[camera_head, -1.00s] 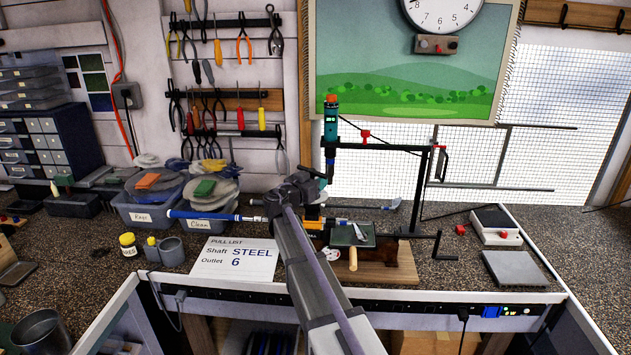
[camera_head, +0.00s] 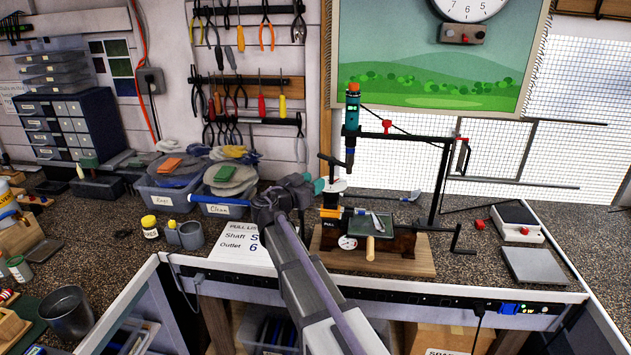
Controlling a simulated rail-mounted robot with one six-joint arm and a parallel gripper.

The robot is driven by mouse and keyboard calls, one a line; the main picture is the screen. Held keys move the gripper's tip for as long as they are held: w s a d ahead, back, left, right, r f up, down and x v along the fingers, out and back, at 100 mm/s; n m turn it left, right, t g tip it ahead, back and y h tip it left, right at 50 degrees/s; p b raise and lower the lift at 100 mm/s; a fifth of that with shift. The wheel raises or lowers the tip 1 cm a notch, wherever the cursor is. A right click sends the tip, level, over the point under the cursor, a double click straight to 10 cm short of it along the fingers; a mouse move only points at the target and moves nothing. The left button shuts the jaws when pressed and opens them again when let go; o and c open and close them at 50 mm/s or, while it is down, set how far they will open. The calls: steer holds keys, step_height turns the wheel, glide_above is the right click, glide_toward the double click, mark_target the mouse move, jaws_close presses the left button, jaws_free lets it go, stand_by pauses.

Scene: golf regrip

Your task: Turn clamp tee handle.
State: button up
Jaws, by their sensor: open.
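The clamp (camera_head: 331,213) stands on a wooden base (camera_head: 330,262) at the bench's middle. Its dark tee handle (camera_head: 331,159) sits crosswise on top of an upright screw. My gripper (camera_head: 319,186) is open, just left of and below the tee handle, close to the screw. Whether it touches the screw cannot be told. My wrist partly hides the fingers. A shaft with a blue grip (camera_head: 218,200) runs level from the left, passes behind my wrist and lines up with the clamp.
An upright tool with a teal body (camera_head: 352,112) hangs from a black frame (camera_head: 437,185) close right of the tee handle. A crank (camera_head: 460,240) and wooden handle (camera_head: 370,248) stick out nearby. Bins (camera_head: 222,208) and a paper list (camera_head: 232,246) lie left.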

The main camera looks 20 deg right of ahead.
mark_target(332, 172)
steer(key=shift+h, duration=0.5)
steer(key=a+b, duration=0.2)
steer(key=a, duration=0.1)
steer(key=a+f, duration=0.1)
steer(key=shift+w+a+b, duration=0.3)
steer(key=shift+w+b, duration=0.05)
steer(key=shift+b, duration=0.05)
steer(key=shift+c, duration=1.4)
steer(key=shift+h, duration=0.7)
steer(key=a, duration=0.2)
steer(key=a+r, duration=0.1)
steer(key=a, duration=0.1)
steer(key=shift+s+a, duration=0.1)
steer(key=shift+a, duration=0.3)
steer(key=c, duration=0.3)
steer(key=shift+d+r+m, duration=0.15)
steer(key=shift+d+m, duration=0.15)
steer(key=shift+c, duration=0.7)
steer(key=p+x, duration=0.2)
steer(key=x, duration=1.2)
jaws_close()
